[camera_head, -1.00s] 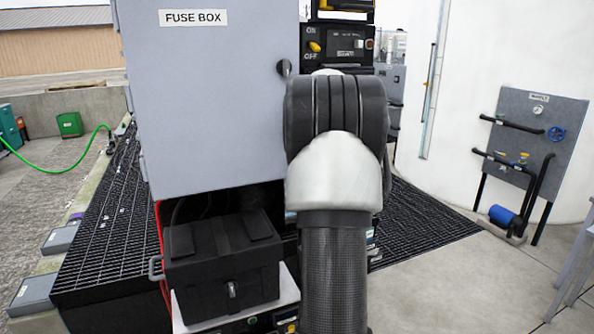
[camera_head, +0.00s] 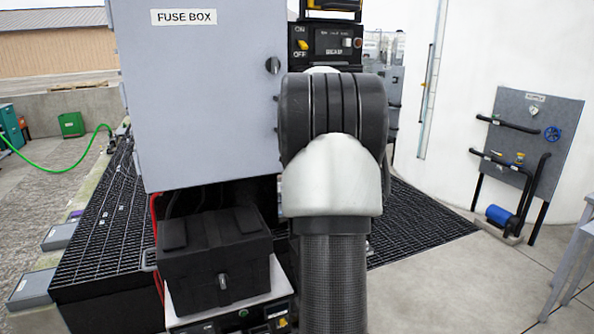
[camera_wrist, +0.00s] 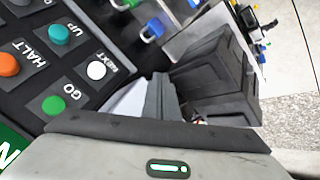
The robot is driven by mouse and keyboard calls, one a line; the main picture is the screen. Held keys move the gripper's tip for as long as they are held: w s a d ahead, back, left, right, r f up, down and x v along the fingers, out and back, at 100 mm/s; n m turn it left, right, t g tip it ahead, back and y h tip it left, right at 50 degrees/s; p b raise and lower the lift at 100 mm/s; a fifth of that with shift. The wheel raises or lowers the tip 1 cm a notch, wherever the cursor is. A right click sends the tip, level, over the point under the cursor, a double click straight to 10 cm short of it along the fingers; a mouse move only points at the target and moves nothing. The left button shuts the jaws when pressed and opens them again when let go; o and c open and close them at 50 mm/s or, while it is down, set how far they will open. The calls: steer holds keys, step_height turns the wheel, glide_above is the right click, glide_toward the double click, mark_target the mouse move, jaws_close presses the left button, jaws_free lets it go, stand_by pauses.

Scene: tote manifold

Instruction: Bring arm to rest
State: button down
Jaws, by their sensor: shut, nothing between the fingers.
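My arm (camera_head: 331,180) stands upright in the middle of the head view, in front of the fuse box's right edge. It hides my gripper in that view. In the wrist view, the grey fingers of my gripper (camera_wrist: 160,98) are closed together with nothing held. Beside them on the left is a black button panel (camera_wrist: 75,75) with a green GO button (camera_wrist: 53,105), an orange HALT button (camera_wrist: 8,64), a teal UP button (camera_wrist: 59,34) and a white NEXT button (camera_wrist: 96,70). The fingers look apart from the buttons, though depth is hard to judge.
The grey fuse box (camera_head: 200,100) stands at left centre, above a black case (camera_head: 215,262). An ON/OFF switch panel (camera_head: 325,45) is behind my arm. A grey panel with pipes and a blue valve (camera_head: 552,133) stands at right. The concrete floor at right is mostly clear.

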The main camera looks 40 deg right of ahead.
steer(key=s+d+r, duration=0.2)
steer(key=s+r, duration=0.3)
steer(key=r, duration=0.2)
steer(key=shift+s+d+r, duration=0.15)
steer(key=shift+s+r, duration=0.2)
steer(key=shift+r, duration=0.05)
